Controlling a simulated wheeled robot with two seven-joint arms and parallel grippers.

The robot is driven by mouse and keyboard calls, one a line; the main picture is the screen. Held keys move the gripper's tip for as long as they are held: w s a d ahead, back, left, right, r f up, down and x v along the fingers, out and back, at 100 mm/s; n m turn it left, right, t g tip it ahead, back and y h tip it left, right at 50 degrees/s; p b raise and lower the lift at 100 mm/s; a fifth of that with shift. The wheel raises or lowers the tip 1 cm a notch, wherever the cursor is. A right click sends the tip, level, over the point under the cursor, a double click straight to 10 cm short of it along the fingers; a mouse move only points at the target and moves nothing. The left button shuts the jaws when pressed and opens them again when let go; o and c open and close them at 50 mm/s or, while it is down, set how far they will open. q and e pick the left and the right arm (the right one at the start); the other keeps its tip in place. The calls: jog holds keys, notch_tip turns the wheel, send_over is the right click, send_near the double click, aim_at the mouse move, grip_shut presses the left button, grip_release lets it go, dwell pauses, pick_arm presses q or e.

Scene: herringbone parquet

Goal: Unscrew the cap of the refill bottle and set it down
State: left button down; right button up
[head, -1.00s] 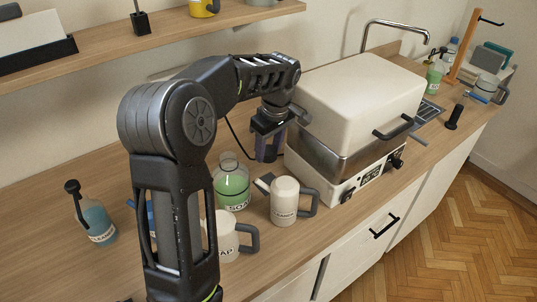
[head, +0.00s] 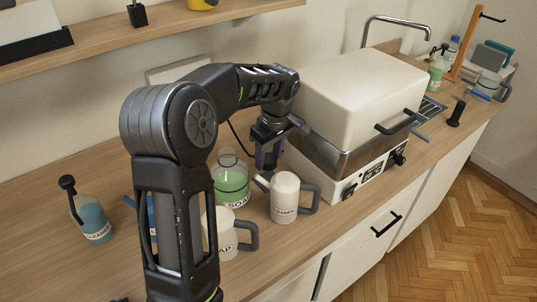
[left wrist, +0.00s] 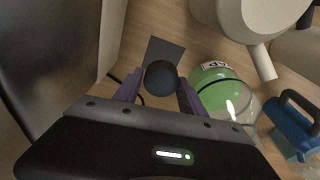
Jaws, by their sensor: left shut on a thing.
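The refill bottle (head: 231,187) is clear with green liquid and a "SOAP" label. It stands upright on the counter with an uncovered neck; it also shows in the left wrist view (left wrist: 222,90). My left gripper (head: 268,160) points down behind and to the right of the bottle, apart from it. In the left wrist view my gripper (left wrist: 158,92) is shut on the dark round cap (left wrist: 161,77). A flat dark grey square (left wrist: 164,52) lies on the counter beyond the cap; I cannot tell if they touch. My right gripper is not in view.
A white jug (head: 284,198) stands right of the bottle, and another white jug (head: 226,236) in front. A large white lidded appliance (head: 360,95) is close on the gripper's right. A blue-liquid bottle (head: 91,219) stands at the left.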

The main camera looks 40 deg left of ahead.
aim_at(267, 179)
pick_arm(q)
jog(key=shift+f+b, duration=1.9)
jog(key=shift+f, duration=1)
jog(key=shift+f, duration=0.3)
jog(key=c, duration=0.6)
grip_release()
jog(key=shift+o, duration=0.4)
jog(key=shift+o, duration=1.3)
jog(key=shift+r, duration=0.1)
jog(key=shift+r+p, duration=3.4)
jog(key=shift+r, duration=1.55)
